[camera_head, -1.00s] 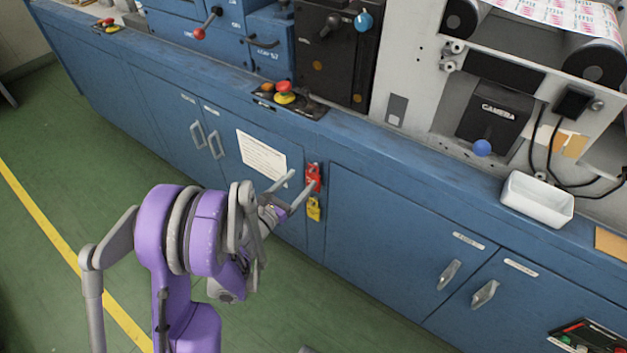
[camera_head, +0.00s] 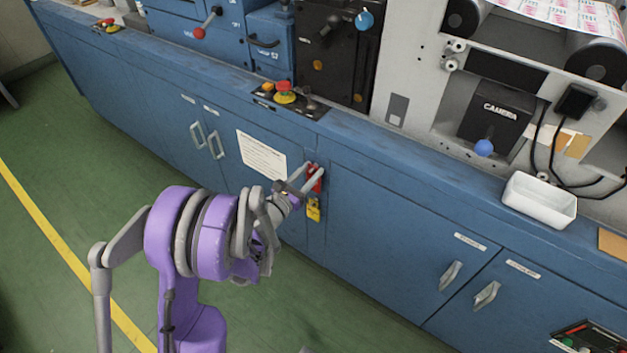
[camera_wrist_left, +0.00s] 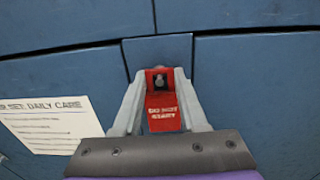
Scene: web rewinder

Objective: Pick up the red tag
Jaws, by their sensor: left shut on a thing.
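The red tag (camera_head: 317,180) hangs on the front of the blue cabinet, with white lettering visible in the left wrist view (camera_wrist_left: 162,112). Its upper part sits at a dark peg or hook. My left gripper (camera_head: 309,178) is at the tag, with one finger on each side of it, shut on it. The fingers (camera_wrist_left: 160,100) also show in the left wrist view and hide parts of the tag's edges. The tag is still against the cabinet front. My right gripper is not in view.
A yellow padlock-like tag (camera_head: 313,210) hangs just below the red tag. A white paper sheet (camera_head: 261,155) is on the cabinet door to the left. A red button (camera_head: 284,88) and a white tray (camera_head: 539,200) are on the ledge above. Green floor lies in front.

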